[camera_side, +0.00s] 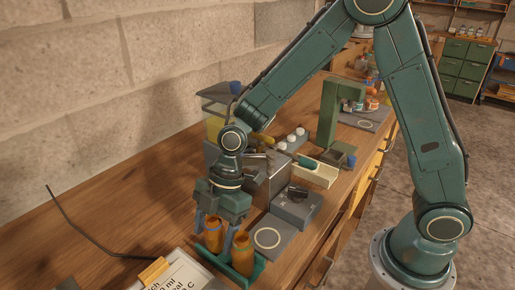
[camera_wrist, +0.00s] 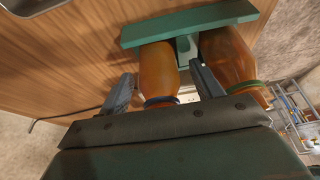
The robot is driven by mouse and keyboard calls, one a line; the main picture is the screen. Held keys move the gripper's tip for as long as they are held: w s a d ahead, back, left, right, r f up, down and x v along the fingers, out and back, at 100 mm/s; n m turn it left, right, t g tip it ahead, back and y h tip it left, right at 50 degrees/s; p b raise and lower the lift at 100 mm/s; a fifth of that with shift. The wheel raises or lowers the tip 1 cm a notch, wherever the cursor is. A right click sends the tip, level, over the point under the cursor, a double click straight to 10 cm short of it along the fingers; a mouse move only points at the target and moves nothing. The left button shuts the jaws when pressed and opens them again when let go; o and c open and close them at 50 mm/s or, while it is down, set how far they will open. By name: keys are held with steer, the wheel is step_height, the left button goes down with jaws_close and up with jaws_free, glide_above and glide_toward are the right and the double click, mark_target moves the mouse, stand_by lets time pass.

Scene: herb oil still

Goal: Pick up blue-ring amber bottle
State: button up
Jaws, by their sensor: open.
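The blue-ring amber bottle (camera_wrist: 157,68) is in the middle of the wrist view, its blue ring close to my gripper's body. My gripper (camera_wrist: 162,76) is open, with one finger on each side of this bottle; a firm touch cannot be made out. A second amber bottle (camera_wrist: 229,58) with a green ring stands just right of the right finger. In the side view both bottles stand upright in a green tray (camera_side: 257,272), the left amber bottle (camera_side: 213,238) between my gripper's fingers. The ring colours are not clear there.
A dark pad with a pale ring (camera_side: 267,238) lies right of the tray, with a grey box (camera_side: 296,207) behind it. A written card (camera_side: 175,273) lies in front. A dark cable (camera_side: 85,240) runs over the bench at left, where there is bare wood.

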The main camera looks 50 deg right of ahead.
steer(key=shift+c, duration=0.5)
steer(key=c, duration=1)
steer(key=shift+r, duration=0.1)
step_height(320, 180, up, 20)
steer(key=shift+f, duration=0.1)
